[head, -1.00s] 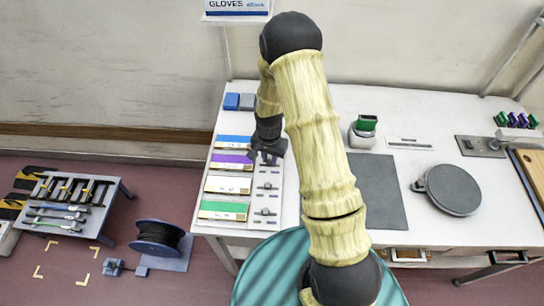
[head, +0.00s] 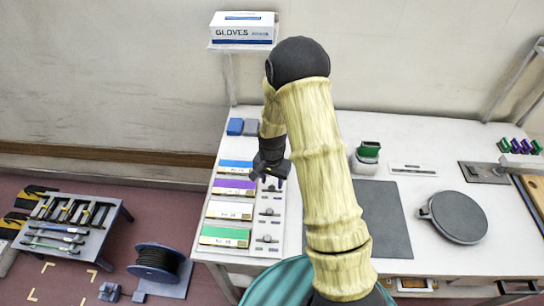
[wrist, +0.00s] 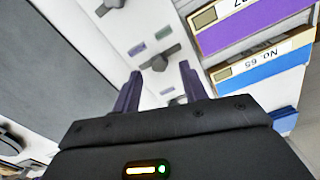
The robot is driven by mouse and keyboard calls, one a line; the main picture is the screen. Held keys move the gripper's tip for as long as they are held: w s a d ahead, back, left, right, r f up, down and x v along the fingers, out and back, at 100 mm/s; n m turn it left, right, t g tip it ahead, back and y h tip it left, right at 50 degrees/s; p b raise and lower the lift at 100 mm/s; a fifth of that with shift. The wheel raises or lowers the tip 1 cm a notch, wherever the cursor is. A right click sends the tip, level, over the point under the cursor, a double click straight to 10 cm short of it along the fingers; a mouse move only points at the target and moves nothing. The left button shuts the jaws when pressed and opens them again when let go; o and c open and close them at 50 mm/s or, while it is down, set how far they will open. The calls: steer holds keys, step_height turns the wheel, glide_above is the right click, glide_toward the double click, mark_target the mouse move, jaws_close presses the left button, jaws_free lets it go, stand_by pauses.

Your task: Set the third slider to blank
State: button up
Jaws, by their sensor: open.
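A white slider panel (head: 267,225) lies along the right of a column of coloured label cards. Its small dark sliders show beside the purple, white and green cards; the one beside the white card (head: 269,212) is third from the back. The back slider is hidden by my gripper. My gripper (head: 272,180) is open and empty above the back of the panel. In the wrist view its two purple fingers (wrist: 161,88) stand apart over the panel. A dark slider knob (wrist: 155,56) with purple and green marks beside it lies beyond the fingertips. The slider settings are too small to read.
The blue (head: 235,166), purple (head: 233,187), white (head: 229,210) and green (head: 225,235) cards lie left of the panel. A grey mat (head: 383,215) and round dark plate (head: 457,217) are on the right. A glove box (head: 243,28) stands above the back edge.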

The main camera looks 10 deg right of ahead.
mark_target(273, 188)
step_height(273, 188, up, 15)
steer(key=b, duration=0.2)
steer(key=shift+r, duration=0.15)
steer(key=shift+s, duration=0.1)
stand_by(0.4)
steer(key=s+d+r+n+t, duration=0.2)
steer(key=s+n, duration=0.5)
steer(key=s, duration=0.8)
steer(key=shift+s+r+t, duration=0.3)
steer(key=shift+r, duration=0.1)
stand_by(2.4)
